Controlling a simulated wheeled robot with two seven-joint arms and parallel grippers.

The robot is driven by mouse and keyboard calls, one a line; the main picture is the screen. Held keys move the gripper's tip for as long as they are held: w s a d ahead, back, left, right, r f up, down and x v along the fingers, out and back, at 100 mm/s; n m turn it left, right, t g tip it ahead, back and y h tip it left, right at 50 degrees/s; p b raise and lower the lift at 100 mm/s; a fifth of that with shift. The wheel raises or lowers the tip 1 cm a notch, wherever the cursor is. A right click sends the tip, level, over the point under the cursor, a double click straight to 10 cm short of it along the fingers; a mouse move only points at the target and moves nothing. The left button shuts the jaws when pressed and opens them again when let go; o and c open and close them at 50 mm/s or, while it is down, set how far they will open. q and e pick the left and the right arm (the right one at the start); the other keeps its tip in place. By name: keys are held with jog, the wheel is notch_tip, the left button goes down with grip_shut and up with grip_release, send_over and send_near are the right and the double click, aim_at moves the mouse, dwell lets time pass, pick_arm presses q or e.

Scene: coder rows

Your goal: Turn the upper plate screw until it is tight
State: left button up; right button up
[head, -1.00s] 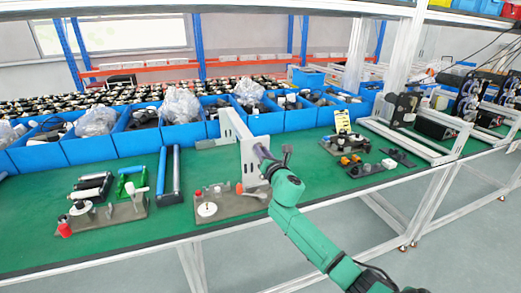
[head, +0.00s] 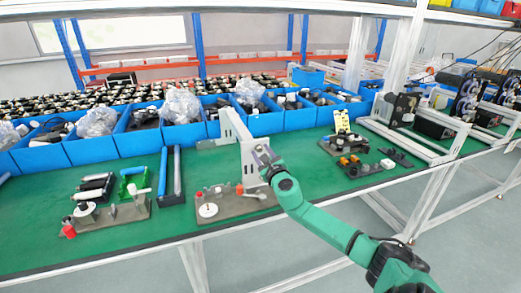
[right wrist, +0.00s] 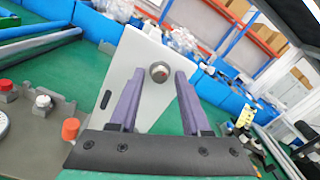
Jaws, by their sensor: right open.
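A pale upright plate (head: 248,160) stands on a grey fixture base (head: 232,205) at the middle of the bench. In the right wrist view the plate (right wrist: 135,65) appears tilted, with a round metal screw head (right wrist: 159,73) near its upper edge and a dark slot lower down. My right gripper (head: 264,155) is in front of the plate's upper part. In the right wrist view its purple fingers (right wrist: 159,82) are open, one on each side of the screw, with gaps to it. Whether the fingertips touch the plate cannot be told. My left gripper is not in view.
Blue bins (head: 95,150) line the back of the green bench (head: 180,222). A second fixture (head: 110,215) is at the left, near a blue-railed holder (head: 170,180). Small black and orange parts (head: 352,165) lie right of the plate. The bench front edge is bare.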

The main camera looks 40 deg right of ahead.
jog(key=shift+c, duration=0.3)
grip_shut()
jog(key=shift+f+m, duration=0.2)
jog(key=shift+m, duration=0.4)
jog(key=m+b, duration=0.1)
jog(key=m, duration=0.2)
jog(key=shift+f, duration=0.15)
jog(key=m+b, duration=0.1)
jog(key=m, duration=0.3)
jog(key=shift+r+m, duration=0.35)
jog(key=shift+m, duration=0.45)
jog(key=shift+o, duration=0.3)
grip_release()
jog(key=shift+w, duration=0.1)
